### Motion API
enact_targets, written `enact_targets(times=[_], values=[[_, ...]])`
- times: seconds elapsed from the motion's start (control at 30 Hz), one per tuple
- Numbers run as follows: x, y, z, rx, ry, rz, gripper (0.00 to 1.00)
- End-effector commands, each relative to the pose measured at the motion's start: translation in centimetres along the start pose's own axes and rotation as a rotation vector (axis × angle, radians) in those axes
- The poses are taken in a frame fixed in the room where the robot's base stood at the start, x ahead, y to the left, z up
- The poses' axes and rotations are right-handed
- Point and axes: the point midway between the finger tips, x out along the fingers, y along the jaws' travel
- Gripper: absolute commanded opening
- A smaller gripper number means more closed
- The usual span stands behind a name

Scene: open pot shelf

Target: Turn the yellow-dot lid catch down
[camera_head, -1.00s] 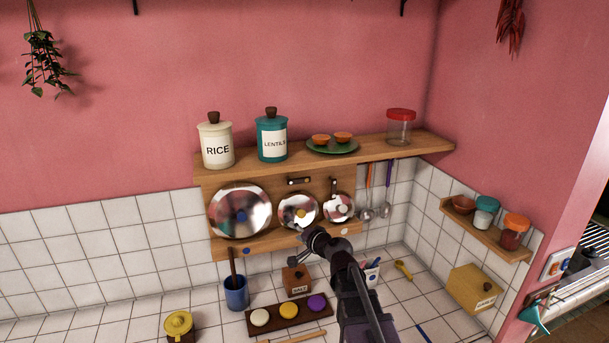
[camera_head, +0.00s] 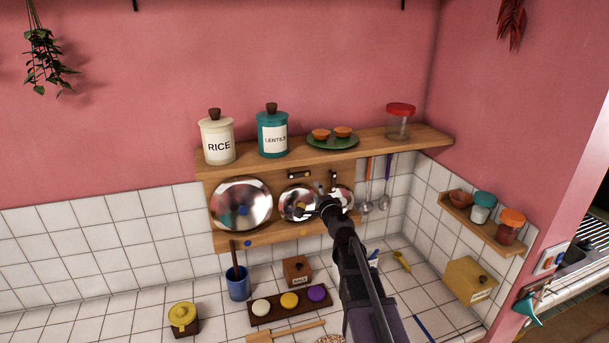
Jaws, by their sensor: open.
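The yellow-dot lid (camera_head: 292,200) is the middle shiny metal lid on the wooden rack under the shelf. Its knob is partly hidden by my gripper, and a yellow-orange dot (camera_head: 302,233) shows on the rail below it. The dark catch (camera_head: 299,175) above this lid lies about level. My gripper (camera_head: 313,201) is open and empty, in front of this lid's right side, below and right of the catch. I cannot tell whether it touches the lid.
A larger blue-dot lid (camera_head: 228,200) hangs left. A smaller lid (camera_head: 347,194) hangs right, partly behind my gripper, with an upright catch (camera_head: 334,180). The shelf (camera_head: 375,145) above holds jars and a plate. Ladles (camera_head: 367,206) hang right. The counter below holds a blue cup (camera_head: 238,288) and several items.

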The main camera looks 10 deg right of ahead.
Motion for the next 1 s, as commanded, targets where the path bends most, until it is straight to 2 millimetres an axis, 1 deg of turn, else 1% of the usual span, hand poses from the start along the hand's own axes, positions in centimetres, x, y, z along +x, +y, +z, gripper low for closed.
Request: enact_targets(times=[0.17,0.27,0.47,0.8,1.0], values=[[1.1,0.0,0.0,-0.001,0.000,0.000,0.66],[2.1,0.0,-0.1,-0.001,0.000,0.000,0.66],[4.9,0.0,-0.1,-0.001,0.000,0.000,0.66],[10.1,0.0,0.0,-0.001,-0.002,0.000,0.66],[12.4,0.0,0.0,-0.001,-0.001,0.000,0.66]])
